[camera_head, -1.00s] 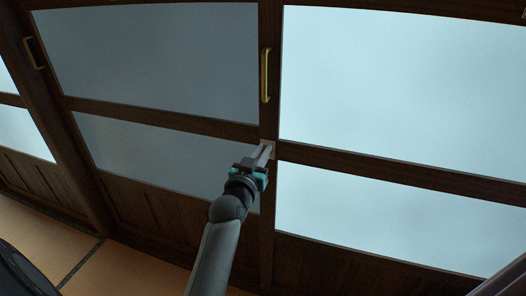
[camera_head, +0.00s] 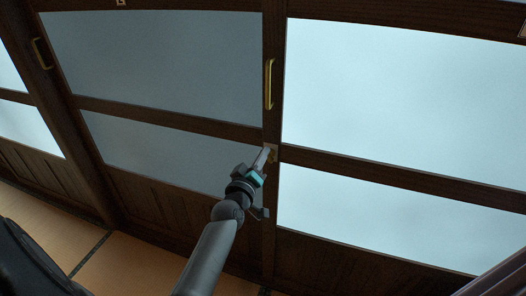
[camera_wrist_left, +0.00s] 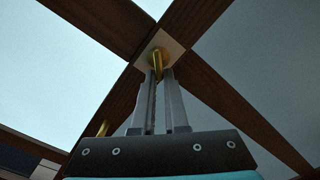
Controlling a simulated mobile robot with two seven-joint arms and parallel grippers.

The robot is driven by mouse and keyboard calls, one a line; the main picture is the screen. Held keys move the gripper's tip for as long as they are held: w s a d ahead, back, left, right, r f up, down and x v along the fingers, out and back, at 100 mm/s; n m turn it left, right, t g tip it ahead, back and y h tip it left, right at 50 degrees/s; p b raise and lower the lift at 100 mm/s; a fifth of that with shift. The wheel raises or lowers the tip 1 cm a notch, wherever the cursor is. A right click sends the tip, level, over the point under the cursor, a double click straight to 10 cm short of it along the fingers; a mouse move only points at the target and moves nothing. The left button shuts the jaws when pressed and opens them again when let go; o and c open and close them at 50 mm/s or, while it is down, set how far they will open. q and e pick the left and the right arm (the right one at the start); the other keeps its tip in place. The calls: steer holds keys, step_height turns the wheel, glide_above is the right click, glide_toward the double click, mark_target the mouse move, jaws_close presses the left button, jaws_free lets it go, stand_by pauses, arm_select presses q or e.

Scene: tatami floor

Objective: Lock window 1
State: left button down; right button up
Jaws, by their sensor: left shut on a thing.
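The window (camera_head: 390,95) is a wooden sliding frame with frosted panes and a vertical brass handle (camera_head: 268,84) on its dark stile. Below the handle, a small lock with a pale square plate (camera_head: 274,151) sits where the stile meets the crossbar. In the left wrist view the lock shows as a brass knob (camera_wrist_left: 158,62) on a light plate (camera_wrist_left: 167,43). My left gripper (camera_head: 266,150) is at the lock, its fingers (camera_wrist_left: 160,82) shut on the brass knob. The fingertips partly hide the knob. My right gripper is not in view.
Another brass handle (camera_head: 41,53) is on the window frame at the far left. Tatami floor (camera_head: 35,225) shows at the lower left. Wooden lower panels (camera_head: 165,205) run beneath the panes.

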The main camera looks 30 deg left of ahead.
arm_select(q)
steer(key=shift+a+f+n, duration=0.1)
steer(key=shift+f+n, duration=0.1)
steer(key=shift+n, duration=1.35)
steer(key=shift+a+f+n, duration=0.1)
steer(key=shift+f+n, duration=0.15)
steer(key=shift+n, duration=1.25)
steer(key=shift+a+f+n, duration=0.1)
steer(key=shift+f+n, duration=0.1)
steer(key=shift+n, duration=1.35)
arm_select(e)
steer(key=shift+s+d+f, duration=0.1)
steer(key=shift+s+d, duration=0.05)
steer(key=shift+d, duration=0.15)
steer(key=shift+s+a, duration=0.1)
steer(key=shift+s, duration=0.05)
arm_select(q)
steer(key=c, duration=0.9)
jaws_free()
steer(key=shift+c, duration=0.2)
